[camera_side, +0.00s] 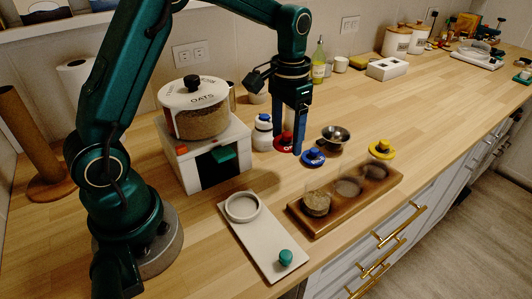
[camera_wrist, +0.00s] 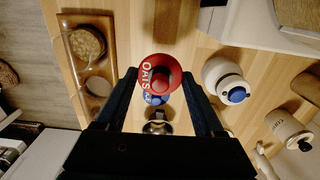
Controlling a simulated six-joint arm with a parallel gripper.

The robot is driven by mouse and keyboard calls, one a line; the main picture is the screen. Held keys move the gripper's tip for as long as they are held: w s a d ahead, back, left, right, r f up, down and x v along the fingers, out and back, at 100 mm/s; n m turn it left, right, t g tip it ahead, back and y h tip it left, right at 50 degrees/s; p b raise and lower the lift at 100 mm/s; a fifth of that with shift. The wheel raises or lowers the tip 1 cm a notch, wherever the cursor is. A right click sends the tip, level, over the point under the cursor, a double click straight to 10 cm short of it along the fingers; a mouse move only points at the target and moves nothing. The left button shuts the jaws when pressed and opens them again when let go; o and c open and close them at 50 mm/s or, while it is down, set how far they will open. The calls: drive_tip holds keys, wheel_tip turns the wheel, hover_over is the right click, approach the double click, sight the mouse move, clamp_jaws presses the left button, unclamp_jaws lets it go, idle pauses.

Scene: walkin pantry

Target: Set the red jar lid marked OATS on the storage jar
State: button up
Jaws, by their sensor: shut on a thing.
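The red lid marked OATS (camera_wrist: 152,64) is between the fingers of my gripper (camera_wrist: 161,76), which is shut on it. In the side view the lid (camera_side: 279,148) shows partly behind the fingers of my gripper (camera_side: 288,149), near the counter top. I cannot tell whether it touches the counter. A clear storage jar with grain in it (camera_side: 316,204) stands at the near left end of a brown wooden tray (camera_side: 330,222). Its top looks open. It also shows in the wrist view (camera_wrist: 86,42), left of the lid and apart from it.
A blue lid (camera_side: 313,158) lies close beside my gripper, with a metal bowl (camera_side: 335,135) behind it. A yellow lid (camera_side: 382,150) lies farther right. A white bottle (camera_side: 262,138) stands left of my gripper. A pale tray (camera_side: 262,240) lies in front, near a grain dispenser (camera_side: 197,112).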

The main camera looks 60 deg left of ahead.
wheel_tip(320, 180, up, 2)
drive_tip(key=shift+s, duration=0.1)
drive_tip(key=s+d+r, duration=0.1)
drive_tip(key=d+r, duration=0.3)
drive_tip(key=d, duration=0.8)
drive_tip(key=shift+s+f, duration=0.15)
drive_tip(key=shift+f, duration=2.85)
drive_tip(key=shift+f, duration=0.45)
drive_tip(key=o, duration=1.3)
drive_tip(key=shift+r, duration=3.5)
